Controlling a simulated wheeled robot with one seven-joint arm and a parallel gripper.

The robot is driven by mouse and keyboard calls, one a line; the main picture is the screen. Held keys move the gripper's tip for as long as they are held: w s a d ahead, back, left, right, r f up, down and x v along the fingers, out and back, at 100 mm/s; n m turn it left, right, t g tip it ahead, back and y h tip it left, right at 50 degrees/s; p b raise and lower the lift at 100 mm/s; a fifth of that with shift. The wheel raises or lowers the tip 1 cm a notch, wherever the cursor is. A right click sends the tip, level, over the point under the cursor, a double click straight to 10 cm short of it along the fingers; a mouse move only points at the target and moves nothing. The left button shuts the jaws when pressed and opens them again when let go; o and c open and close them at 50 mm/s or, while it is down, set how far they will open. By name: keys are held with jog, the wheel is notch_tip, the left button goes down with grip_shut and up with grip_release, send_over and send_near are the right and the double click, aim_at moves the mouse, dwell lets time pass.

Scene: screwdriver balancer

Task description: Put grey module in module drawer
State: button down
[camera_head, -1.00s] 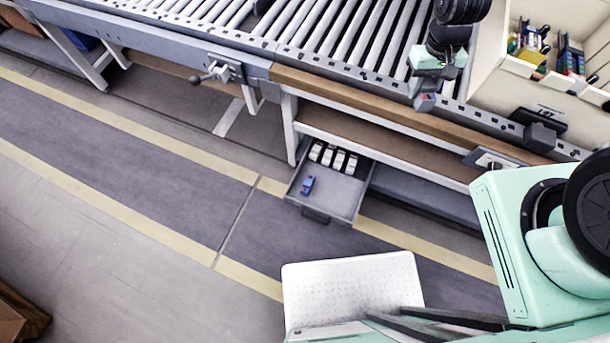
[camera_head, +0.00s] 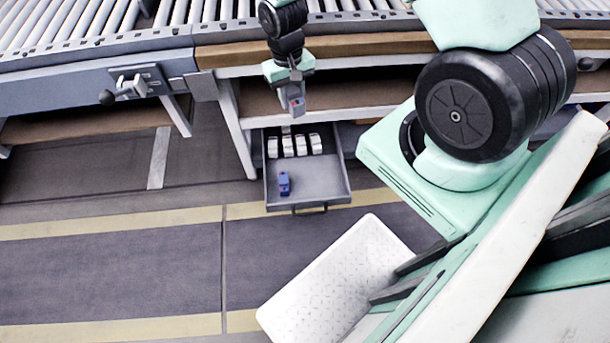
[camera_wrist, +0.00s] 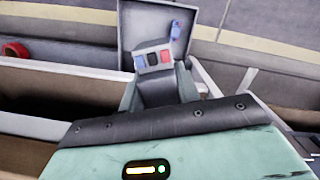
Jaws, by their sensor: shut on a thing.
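My gripper (camera_head: 291,88) is above the back edge of the open drawer (camera_head: 331,187), in front of the bench. It is shut on a grey module (camera_head: 297,106), which shows a small reddish patch in the head view. In the wrist view the grey module (camera_wrist: 158,91) sits between the fingers. Blue, red and dark patches show at its far end, against the drawer (camera_wrist: 135,14). Several white modules stand in a row at the drawer's back. A blue module (camera_head: 284,183) lies in the drawer's left part; it also shows in the wrist view (camera_wrist: 175,30).
The roller conveyor (camera_head: 110,25) and wooden bench edge (camera_head: 230,55) run behind and above the drawer. A bench leg (camera_head: 236,130) stands left of it. The drawer's front and right areas are clear. A red round thing (camera_wrist: 15,50) shows at left in the wrist view.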

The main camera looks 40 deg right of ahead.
jog(key=f+m+b, duration=0.1)
jog(key=f+b, duration=1.1)
jog(key=f, duration=0.2)
jog(key=s+d+f+m+b, duration=0.1)
jog(key=f+b, duration=1.1)
jog(key=f, duration=0.2)
jog(key=s+d+f+m+b, duration=0.1)
jog(key=f+m+b, duration=0.1)
jog(key=f+b, duration=1.1)
jog(key=shift+s+d+f, duration=0.1)
jog(key=shift+d+f, duration=0.05)
jog(key=shift+f, duration=0.3)
jog(key=shift+s+d+f, duration=0.1)
jog(key=shift+f, duration=0.3)
jog(key=c, duration=0.9)
grip_release()
jog(key=r+p, duration=0.3)
jog(key=r, duration=0.2)
jog(key=w+r+p, duration=0.1)
jog(key=r+p, duration=0.1)
jog(key=r, duration=0.4)
jog(key=d+r+p, duration=0.1)
jog(key=r+p, duration=0.2)
jog(key=r, duration=0.3)
jog(key=shift+w+d+r+p, duration=0.1)
jog(key=shift+w+r+p, duration=0.05)
jog(key=shift+w+p, duration=0.2)
